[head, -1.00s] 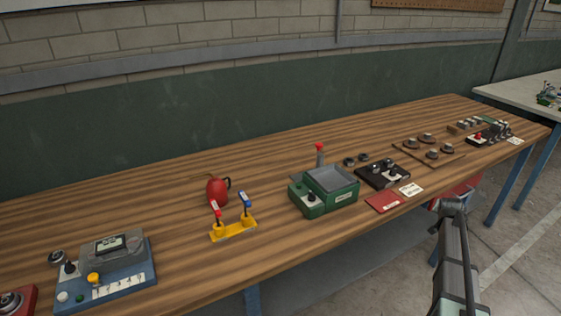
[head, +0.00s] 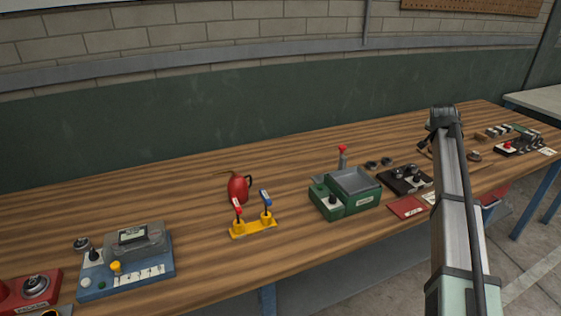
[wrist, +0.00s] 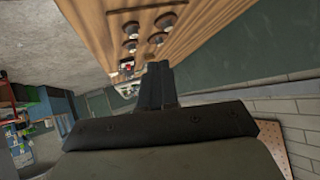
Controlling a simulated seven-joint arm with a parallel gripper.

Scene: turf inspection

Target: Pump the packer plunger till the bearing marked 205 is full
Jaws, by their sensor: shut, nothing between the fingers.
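A red unit (head: 55,283) with a dark round bearing-like part (head: 35,285) on top stands at the lower left edge in the head view, partly cut off; its label is too small to read for sure. I cannot tell which part is the packer plunger. Dark rings (head: 372,165) lie behind the green machine, and round bearing-like parts (wrist: 132,30) show on the bench in the wrist view. No 205 mark is legible. My gripper (wrist: 157,68) is shut and empty in the wrist view, apart from everything. I cannot make out its fingers in the head view.
On the wooden bench (head: 150,205) stand a blue unit (head: 125,275), a yellow two-lever base (head: 253,229), a red oil can (head: 239,188), a green machine (head: 330,205) with a tray, and a black block (head: 405,181). A red booklet (head: 406,207) lies near the front edge. Bare wood lies behind the units.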

